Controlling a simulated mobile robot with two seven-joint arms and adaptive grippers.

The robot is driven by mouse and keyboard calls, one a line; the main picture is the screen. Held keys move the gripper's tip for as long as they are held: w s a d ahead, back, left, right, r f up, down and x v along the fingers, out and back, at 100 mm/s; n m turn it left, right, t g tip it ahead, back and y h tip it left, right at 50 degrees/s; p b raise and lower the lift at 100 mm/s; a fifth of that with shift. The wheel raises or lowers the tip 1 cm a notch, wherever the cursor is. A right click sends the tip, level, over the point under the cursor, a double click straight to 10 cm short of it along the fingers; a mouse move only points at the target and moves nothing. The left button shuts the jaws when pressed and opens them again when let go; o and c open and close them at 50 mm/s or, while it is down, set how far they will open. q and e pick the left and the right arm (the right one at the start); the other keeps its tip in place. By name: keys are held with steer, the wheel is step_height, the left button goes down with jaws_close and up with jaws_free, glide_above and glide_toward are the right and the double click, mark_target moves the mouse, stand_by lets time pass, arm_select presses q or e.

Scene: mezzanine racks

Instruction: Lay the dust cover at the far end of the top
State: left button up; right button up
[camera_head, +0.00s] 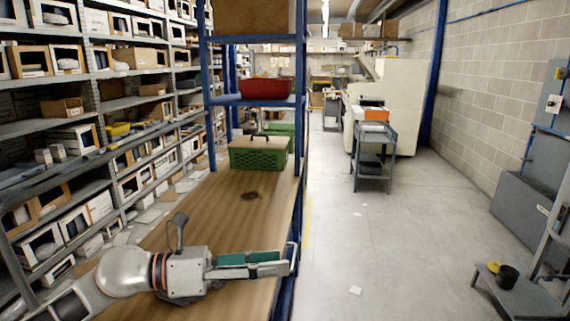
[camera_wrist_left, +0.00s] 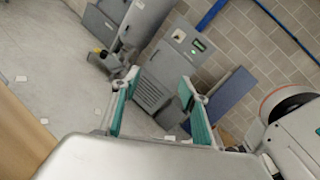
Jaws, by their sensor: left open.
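The wooden top (camera_head: 215,210) runs away from me in the head view, with a dark patch on it past the middle. I cannot pick out a dust cover for certain in either view. At the top's far end stands a green crate (camera_head: 258,158) with something flat and tan on it. My left gripper (camera_head: 285,262) is low over the near right side of the top, pointing right. In the left wrist view the left gripper (camera_wrist_left: 160,84) is open, its teal-padded fingers apart with nothing between them. My right gripper is not in view.
A red bin (camera_head: 266,88) sits on a shelf above the crate. A blue upright (camera_head: 300,110) edges the top on the right. Racks with boxes line the left. A grey cart (camera_head: 374,155) stands in the aisle. A grey cabinet (camera_wrist_left: 165,75) shows beyond the fingers.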

arm_select(q)
steer(key=w+a+r+n+t+y, duration=0.2)
steer(key=a+n+t, duration=0.2)
steer(key=n+t, duration=0.5)
steer(key=w+a+r+n+t+y, duration=0.25)
steer(key=a+n+t, duration=0.35)
steer(key=n, duration=0.4)
steer(key=s+a+f+n+g+y, duration=0.1)
steer(key=s+a+f+n+y, duration=0.2)
steer(key=a+f+n+y, duration=0.6)
steer(key=s+a+f+n+g+y, duration=0.2)
steer(key=a+f+n+y, duration=0.5)
steer(key=f, duration=0.3)
steer(key=s+a+f+n+g, duration=0.2)
steer(key=s+a+f+g, duration=0.2)
steer(key=s+f, duration=0.45)
steer(key=s+a+f+n+g, duration=0.25)
steer(key=s+f+g, duration=0.35)
steer(key=s, duration=0.4)
steer(key=d+f+n+t+h, duration=0.1)
steer(key=d+f+t+h, duration=0.1)
steer(key=d+f, duration=0.4)
steer(key=w+d+f+n+t+h, duration=0.1)
steer(key=d+f+n+t+h, duration=0.1)
steer(key=d+f, duration=0.5)
step_height(320, 180, down, 5)
steer(key=shift+w+r+t+h, duration=0.2)
steer(key=shift+t+h, duration=0.2)
steer(key=shift+h, duration=0.45)
